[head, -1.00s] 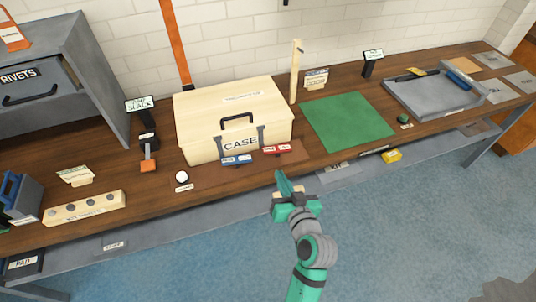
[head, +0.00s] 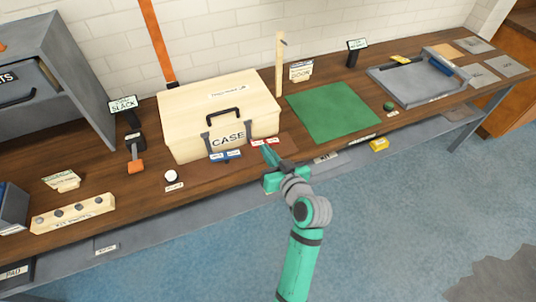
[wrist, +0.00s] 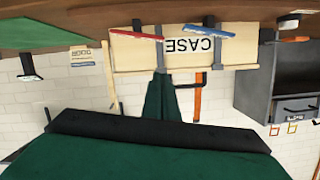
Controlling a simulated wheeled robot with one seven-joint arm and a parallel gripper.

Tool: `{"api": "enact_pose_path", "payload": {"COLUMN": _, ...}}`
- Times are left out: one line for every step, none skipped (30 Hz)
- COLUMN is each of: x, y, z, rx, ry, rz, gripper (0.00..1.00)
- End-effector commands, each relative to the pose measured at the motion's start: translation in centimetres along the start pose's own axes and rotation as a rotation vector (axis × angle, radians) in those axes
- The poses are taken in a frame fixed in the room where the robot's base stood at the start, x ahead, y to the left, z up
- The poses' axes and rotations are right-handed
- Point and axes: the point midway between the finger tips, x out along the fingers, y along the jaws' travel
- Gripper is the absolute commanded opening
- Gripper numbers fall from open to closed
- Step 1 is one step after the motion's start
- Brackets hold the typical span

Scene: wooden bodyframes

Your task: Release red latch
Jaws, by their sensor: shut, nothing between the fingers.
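The cream case (head: 215,105) with a dark handle sits on the workbench, its lid down. The red latch (head: 264,142) is at the right of its front, and the blue latch (head: 226,154) is left of it. My green gripper (head: 266,151) is just in front of the red latch, its fingers together and empty. In the wrist view, which is upside down, the red latch (wrist: 138,33) and blue latch (wrist: 209,32) jut from the case front. The shut fingers (wrist: 161,78) point at the case between them; contact cannot be told.
A green mat (head: 333,111) lies right of the case, and a wooden post (head: 279,65) stands behind it. A white knob (head: 171,176) and an orange-ended lever (head: 136,158) are to the left. A grey tray (head: 415,88) is at the right.

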Motion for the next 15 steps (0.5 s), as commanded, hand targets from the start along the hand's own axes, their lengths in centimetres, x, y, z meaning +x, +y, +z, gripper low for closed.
{"api": "enact_pose_path", "payload": {"x": 1.0, "y": 0.0, "z": -0.1, "rx": 0.0, "ry": 0.001, "rz": -0.001, "gripper": 0.0}}
{"api": "enact_pose_path", "payload": {"x": 1.6, "y": -0.1, "z": -0.1, "rx": -0.001, "ry": 0.001, "rz": -0.002, "gripper": 0.0}}
{"api": "enact_pose_path", "payload": {"x": 2.4, "y": -0.1, "z": 0.0, "rx": 0.0, "ry": -0.001, "rz": -0.003, "gripper": 0.0}}
{"api": "enact_pose_path", "payload": {"x": 2.9, "y": -0.1, "z": -0.1, "rx": -0.001, "ry": 0.001, "rz": -0.002, "gripper": 0.0}}
{"api": "enact_pose_path", "payload": {"x": 3.5, "y": -0.1, "z": -0.1, "rx": 0.0, "ry": 0.001, "rz": -0.002, "gripper": 0.0}}
{"api": "enact_pose_path", "payload": {"x": 4.2, "y": -0.1, "z": -0.1, "rx": 0.0, "ry": 0.0, "rz": -0.002, "gripper": 0.0}}
{"api": "enact_pose_path", "payload": {"x": 4.8, "y": -0.1, "z": -0.1, "rx": 0.0, "ry": 0.0, "rz": -0.002, "gripper": 0.0}}
{"api": "enact_pose_path", "payload": {"x": 5.3, "y": 0.0, "z": -0.1, "rx": 0.0, "ry": 0.001, "rz": -0.002, "gripper": 0.0}}
{"api": "enact_pose_path", "payload": {"x": 6.1, "y": 0.0, "z": -0.1, "rx": 0.0, "ry": 0.0, "rz": -0.002, "gripper": 0.0}}
{"api": "enact_pose_path", "payload": {"x": 6.6, "y": 0.0, "z": 0.0, "rx": 0.0, "ry": -0.001, "rz": -0.001, "gripper": 0.0}}
{"api": "enact_pose_path", "payload": {"x": 7.0, "y": -0.1, "z": 0.0, "rx": 0.0, "ry": 0.0, "rz": -0.001, "gripper": 0.0}}
{"api": "enact_pose_path", "payload": {"x": 7.0, "y": 0.0, "z": 1.1, "rx": 0.003, "ry": -0.003, "rz": 0.0, "gripper": 0.0}}
{"api": "enact_pose_path", "payload": {"x": 7.0, "y": 0.0, "z": 1.5, "rx": 0.003, "ry": -0.004, "rz": 0.0, "gripper": 0.0}}
{"api": "enact_pose_path", "payload": {"x": 7.1, "y": 0.0, "z": 1.9, "rx": 0.003, "ry": -0.002, "rz": 0.001, "gripper": 0.0}}
{"api": "enact_pose_path", "payload": {"x": 7.2, "y": 0.0, "z": 2.3, "rx": 0.003, "ry": -0.002, "rz": 0.0, "gripper": 0.0}}
